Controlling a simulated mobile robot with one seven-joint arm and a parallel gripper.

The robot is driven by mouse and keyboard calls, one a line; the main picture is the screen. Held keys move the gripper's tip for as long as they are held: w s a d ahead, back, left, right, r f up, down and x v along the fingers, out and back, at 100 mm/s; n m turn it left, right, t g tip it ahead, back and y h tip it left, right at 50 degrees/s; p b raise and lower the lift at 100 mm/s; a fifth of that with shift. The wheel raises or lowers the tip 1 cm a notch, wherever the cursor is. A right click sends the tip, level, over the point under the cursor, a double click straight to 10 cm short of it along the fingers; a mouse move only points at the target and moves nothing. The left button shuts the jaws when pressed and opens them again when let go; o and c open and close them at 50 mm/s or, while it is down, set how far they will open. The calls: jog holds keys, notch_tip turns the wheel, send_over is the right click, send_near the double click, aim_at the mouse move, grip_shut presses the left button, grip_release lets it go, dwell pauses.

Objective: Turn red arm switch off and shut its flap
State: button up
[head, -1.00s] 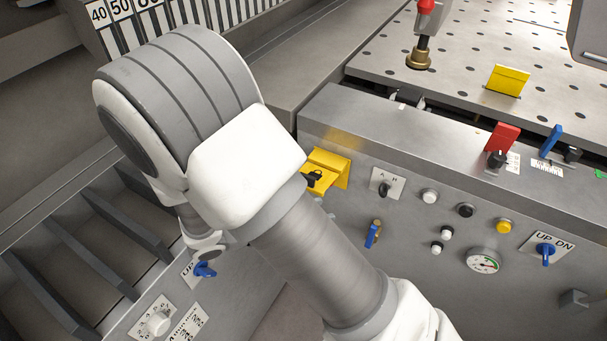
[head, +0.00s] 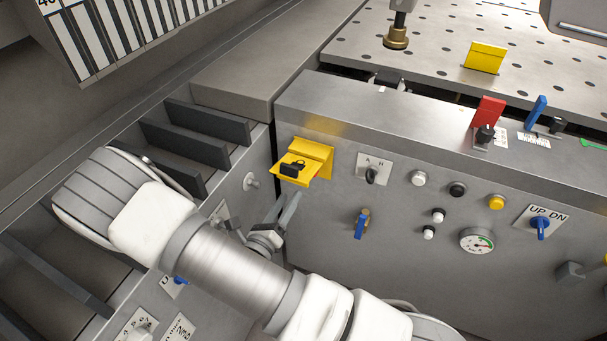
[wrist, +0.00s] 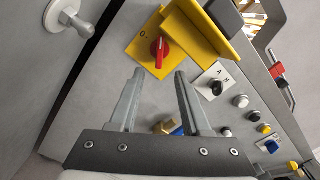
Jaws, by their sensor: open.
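A red flap (head: 488,111) stands raised on the top ledge of the grey control panel, at the right of the head view. A small black-tipped switch (head: 485,134) stands right in front of it; its exact setting is too small to tell. A red and black shape (wrist: 280,76) at the right edge of the wrist view may be the same flap and switch. My gripper (head: 288,207) is open and empty, in front of the panel's left part, well left of the red flap. In the wrist view its two fingers (wrist: 159,75) point towards a yellow plate with a red knob.
A yellow bracket (head: 316,152) juts from the panel close to my gripper. Its red rotary knob (wrist: 160,52) shows in the wrist view. A blue-handled valve (head: 360,224), several buttons, a gauge (head: 477,240) and a blue lever (head: 535,112) stand nearby. The ledge is mostly bare.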

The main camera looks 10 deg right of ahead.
jog(key=x, duration=1)
jog(key=shift+b, duration=0.45)
grip_shut()
